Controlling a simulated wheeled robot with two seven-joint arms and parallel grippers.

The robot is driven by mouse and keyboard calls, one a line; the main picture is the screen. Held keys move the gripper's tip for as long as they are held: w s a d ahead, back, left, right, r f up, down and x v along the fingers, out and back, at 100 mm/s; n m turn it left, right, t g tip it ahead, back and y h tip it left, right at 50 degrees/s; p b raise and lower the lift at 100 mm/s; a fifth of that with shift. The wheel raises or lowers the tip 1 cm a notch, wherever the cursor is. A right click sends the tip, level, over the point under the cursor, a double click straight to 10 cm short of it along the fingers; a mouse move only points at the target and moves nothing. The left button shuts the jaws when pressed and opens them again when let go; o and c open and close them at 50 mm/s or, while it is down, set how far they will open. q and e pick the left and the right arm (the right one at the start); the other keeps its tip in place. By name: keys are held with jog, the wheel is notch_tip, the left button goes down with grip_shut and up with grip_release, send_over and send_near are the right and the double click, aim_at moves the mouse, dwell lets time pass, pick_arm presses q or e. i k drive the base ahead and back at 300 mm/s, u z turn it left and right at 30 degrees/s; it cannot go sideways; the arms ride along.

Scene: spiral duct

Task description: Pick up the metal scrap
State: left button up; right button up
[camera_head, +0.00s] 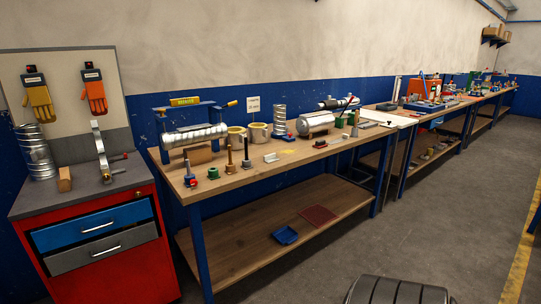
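I cannot say for sure which item is the metal scrap. A small pale, angular piece (271,157) lies on the wooden workbench top (225,180), near its front middle, and may be metal. Neither of my grippers is in the head view, and nothing is seen being held.
A ribbed silver duct (195,136) lies at the bench's back left. A red cabinet (90,270) is at left. The lower shelf holds a blue tray (285,235).

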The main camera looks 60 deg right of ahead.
aim_at(269, 158)
jog(key=z, duration=1.95)
jog(key=i, duration=0.7)
jog(key=z, duration=0.55)
jog(key=i, duration=1.7)
